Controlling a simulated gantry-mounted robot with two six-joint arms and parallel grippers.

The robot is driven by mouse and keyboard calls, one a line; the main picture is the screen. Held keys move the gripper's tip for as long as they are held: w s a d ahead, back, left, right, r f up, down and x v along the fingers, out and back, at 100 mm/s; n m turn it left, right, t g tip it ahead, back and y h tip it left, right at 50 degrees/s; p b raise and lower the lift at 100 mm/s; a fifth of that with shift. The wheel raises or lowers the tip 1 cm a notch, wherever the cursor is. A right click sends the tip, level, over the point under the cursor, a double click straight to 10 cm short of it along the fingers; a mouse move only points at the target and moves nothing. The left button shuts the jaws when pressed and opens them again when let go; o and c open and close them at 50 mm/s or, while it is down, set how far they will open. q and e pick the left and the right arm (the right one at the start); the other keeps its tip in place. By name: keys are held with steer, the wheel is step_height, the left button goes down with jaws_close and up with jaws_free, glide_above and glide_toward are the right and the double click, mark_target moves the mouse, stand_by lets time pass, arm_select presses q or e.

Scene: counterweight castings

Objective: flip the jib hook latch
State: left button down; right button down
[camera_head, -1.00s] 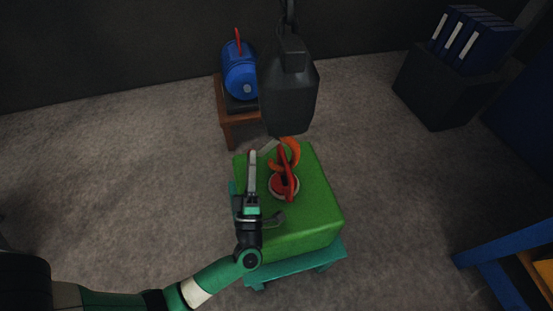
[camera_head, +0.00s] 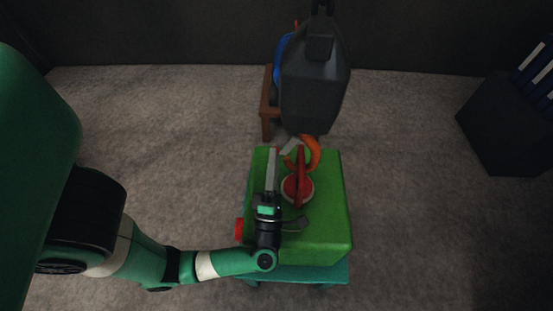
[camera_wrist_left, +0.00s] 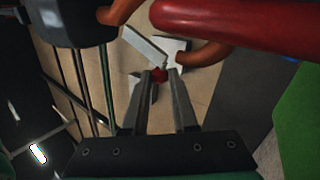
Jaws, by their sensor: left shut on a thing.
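The orange jib hook (camera_head: 315,152) hangs below the dark grey hook block (camera_head: 313,85), over the far edge of the green block (camera_head: 325,215). A pale grey latch plate (camera_head: 290,146) shows beside the hook; in the left wrist view the latch plate (camera_wrist_left: 144,46) slants across the hook opening and has a small red tip. My left gripper (camera_head: 273,155) points away from me, left of the hook. In the left wrist view its fingertips (camera_wrist_left: 160,76) are closed around the red tip, which they partly hide. My right gripper is not in view.
A red lever (camera_head: 301,176) on a round base stands on the green block, close right of my left gripper; it looms large in the left wrist view. A wooden stand (camera_head: 267,115) with a blue object is behind. A dark box (camera_head: 505,125) is at right. Floor at left is clear.

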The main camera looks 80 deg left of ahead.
arm_select(q)
steer(key=c, duration=1)
jaws_free()
steer(key=shift+f, duration=0.1)
steer(key=v, duration=0.7)
steer(key=shift+s+d, duration=0.1)
steer(key=shift+d, duration=0.1)
steer(key=shift+p, duration=0.3)
